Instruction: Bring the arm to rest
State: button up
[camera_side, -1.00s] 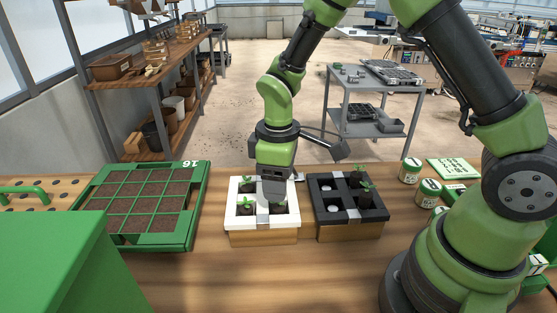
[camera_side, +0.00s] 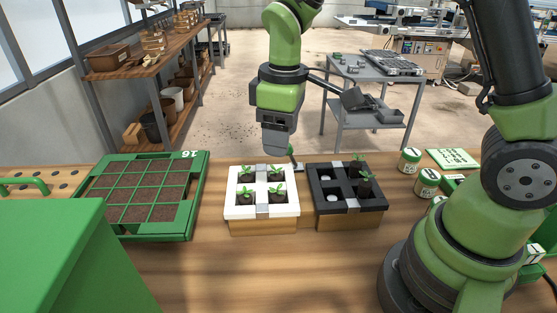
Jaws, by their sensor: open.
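My gripper (camera_side: 279,148) hangs above and behind the white pot tray, pointing down, clear of the plants. No plant shows in its jaws. The white tray (camera_side: 262,212) holds several small seedlings in dark pots, one in each compartment that I can see. The black tray (camera_side: 350,207) stands just to its right. It holds two seedlings in its right compartments (camera_side: 365,185), and pale round spots show in its left compartments.
A green gridded soil tray (camera_side: 190,225) lies at the left, with a green box (camera_side: 55,255) in front. Green-and-white jars (camera_side: 427,182) and a printed card (camera_side: 452,158) are at the right. The wooden bench (camera_side: 240,270) is clear in front of the pot trays.

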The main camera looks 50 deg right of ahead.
jog(key=s+r+m+t+y, duration=0.1)
jog(key=s+r+m+t, duration=0.5)
jog(key=s+r+m, duration=0.3)
jog(key=s+r, duration=0.3)
jog(key=s, duration=0.3)
jog(key=shift+s+d+r+t+y, duration=0.2)
jog(key=shift+d+r+t+y, duration=0.15)
jog(key=shift+d+t+y, duration=0.05)
dwell(4.7)
